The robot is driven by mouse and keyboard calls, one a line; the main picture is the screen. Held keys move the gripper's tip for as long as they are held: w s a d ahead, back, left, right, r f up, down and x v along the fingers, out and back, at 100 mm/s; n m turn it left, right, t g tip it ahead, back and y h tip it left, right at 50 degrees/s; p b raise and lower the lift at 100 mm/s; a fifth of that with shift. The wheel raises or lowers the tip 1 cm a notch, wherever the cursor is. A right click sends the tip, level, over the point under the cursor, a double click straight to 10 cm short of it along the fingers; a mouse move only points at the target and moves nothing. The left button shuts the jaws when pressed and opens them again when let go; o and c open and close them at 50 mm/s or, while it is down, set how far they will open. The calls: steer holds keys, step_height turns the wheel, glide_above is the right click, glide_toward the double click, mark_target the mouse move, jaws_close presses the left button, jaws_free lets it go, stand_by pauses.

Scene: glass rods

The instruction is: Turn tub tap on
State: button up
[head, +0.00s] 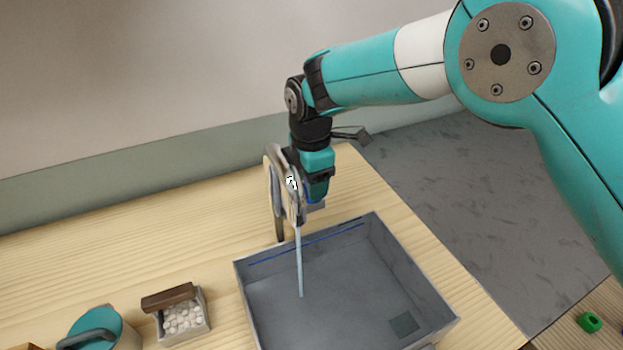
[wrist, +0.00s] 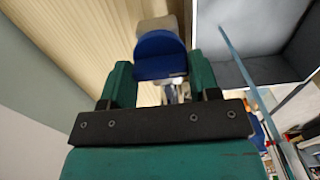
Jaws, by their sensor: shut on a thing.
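The grey tub (head: 445,312) stands on the wooden worktop, with a dark square patch on its floor. A metal tap (head: 279,222) with a curved neck rises at its back left edge. A thin pale-blue stream (head: 300,265) runs from the spout down into the tub; it also shows in the wrist view (wrist: 240,62). My gripper (head: 316,198) is at the tap, pointing down, just right of the neck. In the wrist view, the blue tap handle (wrist: 160,52) sits between the fingers of my gripper (wrist: 161,80), which is shut on it. The arm partly hides the handle in the head view.
A small box of white pebbles (head: 184,320) with a brown block (head: 168,297) on it stands left of the tub. A teal lidded pot (head: 92,330) is at the lower left. A green object (head: 590,322) lies far right. The worktop behind these is clear.

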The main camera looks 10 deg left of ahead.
steer(key=shift+r, duration=0.15)
steer(key=o, duration=0.9)
step_height(320, 180, up, 17)
steer(key=b, duration=0.2)
steer(key=shift+r+b, duration=0.15)
steer(key=shift+b, duration=0.25)
steer(key=shift+d, duration=0.1)
steer(key=s+d+r+m, duration=0.2)
steer(key=d+m, duration=0.3)
steer(key=d, duration=0.5)
steer(key=s+d+f+m+y, duration=0.1)
steer(key=s+d+f+m, duration=0.1)
steer(key=s+d+m, duration=0.2)
steer(key=s+d+f+m+y, duration=0.1)
steer(key=s+d+m, duration=0.4)
steer(key=s, duration=0.5)
steer(key=s+d+f+m+y, duration=0.2)
steer(key=s+d+f+m, duration=0.1)
steer(key=s+d, duration=0.4)
steer(key=shift+s+m, duration=0.25)
steer(key=shift+m, duration=0.45)
